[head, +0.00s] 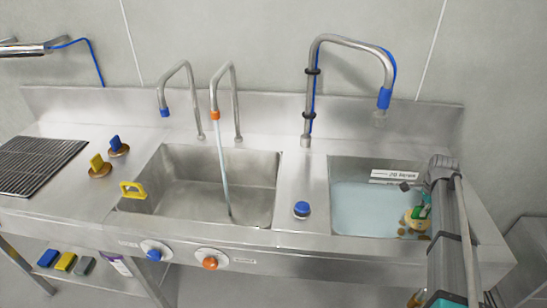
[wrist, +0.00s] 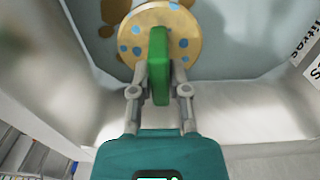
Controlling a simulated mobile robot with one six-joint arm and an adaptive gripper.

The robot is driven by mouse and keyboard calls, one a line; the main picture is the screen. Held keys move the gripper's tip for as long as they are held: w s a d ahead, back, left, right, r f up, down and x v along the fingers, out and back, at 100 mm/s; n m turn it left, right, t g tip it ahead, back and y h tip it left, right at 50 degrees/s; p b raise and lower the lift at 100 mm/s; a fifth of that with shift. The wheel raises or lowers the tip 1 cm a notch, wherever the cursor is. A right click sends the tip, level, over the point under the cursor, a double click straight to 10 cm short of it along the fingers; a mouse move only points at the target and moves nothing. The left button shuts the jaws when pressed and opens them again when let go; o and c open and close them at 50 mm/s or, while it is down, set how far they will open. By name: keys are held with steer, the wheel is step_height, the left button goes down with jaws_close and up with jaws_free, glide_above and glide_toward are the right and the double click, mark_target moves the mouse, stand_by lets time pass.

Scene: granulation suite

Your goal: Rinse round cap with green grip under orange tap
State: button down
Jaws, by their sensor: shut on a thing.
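The round cap (wrist: 183,48) is a tan disc with blue spots and an upright green grip (wrist: 158,65). My gripper (wrist: 158,92) is shut on the green grip, one finger on each side. In the head view the cap (head: 411,222) is at the right basin, near its front right corner; whether it touches the water is unclear. The orange tap (head: 214,114) stands behind the left basin, and a thin stream (head: 224,175) runs from it into that basin. The cap is well to the right of this stream.
The right basin (head: 365,205) holds bluish water; brown patches show there. A tall blue-tipped tap (head: 384,98) arches over it. A blue knob (head: 302,209) sits between the basins. A yellow handle (head: 132,190) is at the left basin's corner. Yellow-grip (head: 97,164) and blue-grip (head: 117,147) caps lie further left.

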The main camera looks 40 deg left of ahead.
step_height(320, 180, up, 21)
steer(key=p, duration=2)
steer(key=shift+r, duration=0.2)
